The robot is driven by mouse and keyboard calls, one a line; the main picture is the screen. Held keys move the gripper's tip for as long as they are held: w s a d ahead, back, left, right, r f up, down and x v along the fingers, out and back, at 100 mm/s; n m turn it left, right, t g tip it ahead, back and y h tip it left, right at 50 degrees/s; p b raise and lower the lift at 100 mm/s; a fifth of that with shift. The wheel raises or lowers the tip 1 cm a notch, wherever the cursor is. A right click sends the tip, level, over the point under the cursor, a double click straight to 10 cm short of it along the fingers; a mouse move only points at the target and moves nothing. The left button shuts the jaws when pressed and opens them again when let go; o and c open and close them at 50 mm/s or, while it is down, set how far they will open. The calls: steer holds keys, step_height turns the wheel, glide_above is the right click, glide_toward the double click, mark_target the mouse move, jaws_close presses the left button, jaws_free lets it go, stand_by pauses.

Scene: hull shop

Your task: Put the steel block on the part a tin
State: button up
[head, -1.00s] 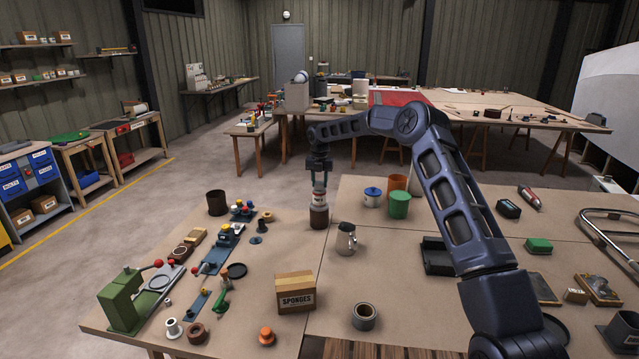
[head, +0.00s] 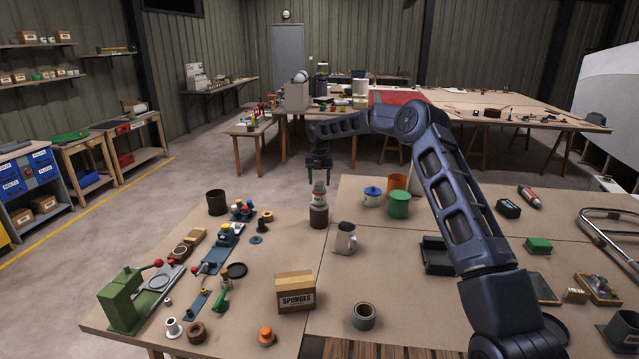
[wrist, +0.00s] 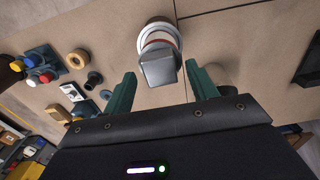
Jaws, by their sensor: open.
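The steel block (head: 320,187) is a small grey block on top of a pale tin (head: 319,199) with a red band, on the far left part of the bench. The tin's lettering is too small to read. A dark brown cylinder (head: 319,217) is below the tin. In the wrist view the block (wrist: 158,70) sits over the tin's white round rim (wrist: 146,36), and its top looks tilted toward the camera. My gripper (head: 320,174) is open and empty just above the block, its two green fingers apart and clear of it.
A blue-lidded pot (head: 372,197) and green tin (head: 399,204) stand to the right. A sponges box (head: 296,292) is nearer. A dark brown pot (head: 217,202) and small fittings lie left.

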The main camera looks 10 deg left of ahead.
mark_target(319, 183)
step_height(319, 183, up, 11)
steer(key=s+d+r+m+t, duration=0.1)
steer(key=s+d+r+m, duration=0.7)
steer(key=d+r, duration=0.45)
steer(key=s+d+r+m+t+h, duration=0.1)
steer(key=s+d+r+m, duration=0.25)
steer(key=s+d, duration=0.4)
steer(key=s+d+r+m+t, duration=0.1)
steer(key=s+d+r+m, duration=0.2)
steer(key=s+d+m, duration=1.25)
steer(key=s+d, duration=0.6)
steer(key=s, duration=0.2)
steer(key=s+d+f+m, duration=0.3)
steer(key=s+f+m, duration=0.1)
steer(key=s, duration=0.3)
steer(key=s+d+f+m+t+y, duration=0.1)
steer(key=s+d+f+m, duration=0.2)
steer(key=s, duration=0.5)
steer(key=shift+s+d+f+m+t, duration=0.2)
steer(key=shift+f+m+t, duration=0.1)
steer(key=shift+f+m, duration=0.65)
